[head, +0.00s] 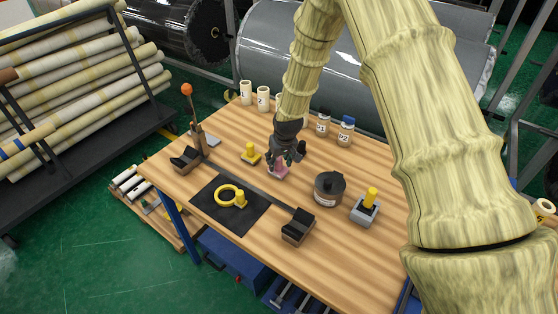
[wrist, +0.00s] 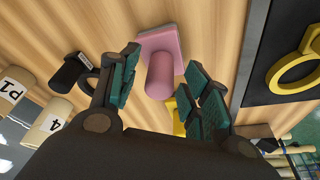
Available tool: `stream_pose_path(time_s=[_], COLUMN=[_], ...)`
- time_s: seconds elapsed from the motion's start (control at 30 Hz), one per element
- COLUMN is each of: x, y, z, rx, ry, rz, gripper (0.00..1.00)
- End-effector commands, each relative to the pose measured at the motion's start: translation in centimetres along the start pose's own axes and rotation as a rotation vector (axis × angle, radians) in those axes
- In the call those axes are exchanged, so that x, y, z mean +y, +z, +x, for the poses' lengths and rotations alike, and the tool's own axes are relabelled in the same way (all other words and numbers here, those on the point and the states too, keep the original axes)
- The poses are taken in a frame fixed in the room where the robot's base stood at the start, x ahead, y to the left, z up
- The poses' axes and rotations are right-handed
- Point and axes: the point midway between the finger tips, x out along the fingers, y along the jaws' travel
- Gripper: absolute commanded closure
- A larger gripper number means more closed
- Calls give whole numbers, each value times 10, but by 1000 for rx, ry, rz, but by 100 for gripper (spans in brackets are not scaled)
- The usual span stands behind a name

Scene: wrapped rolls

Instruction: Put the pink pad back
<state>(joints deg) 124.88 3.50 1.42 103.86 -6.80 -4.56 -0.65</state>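The pink pad (head: 279,172), a flat square with an upright round knob, stands on the wooden table. It also shows in the wrist view (wrist: 161,72), with its knob toward my camera between my fingers. My gripper (head: 287,157) is right above the pad and partly hides it in the head view. In the wrist view my gripper's fingers (wrist: 164,86) are apart, with a gap on each side of the knob. I cannot tell how far down the knob they reach.
A yellow pad (head: 250,154) stands left of my gripper. A dark mat (head: 213,213) carries a yellow ring (head: 224,196). Pale rolls (head: 263,98) and bottles (head: 345,132) line the back.

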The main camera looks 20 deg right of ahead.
Motion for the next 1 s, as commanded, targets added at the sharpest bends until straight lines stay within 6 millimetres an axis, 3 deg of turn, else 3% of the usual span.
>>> stream_pose_path(time_s=[0.37,1.0], x=[0,0], y=[-1,-1], z=[-7,-78], rx=[1,2], ry=[0,0], rz=[0,0], gripper=[53,53])
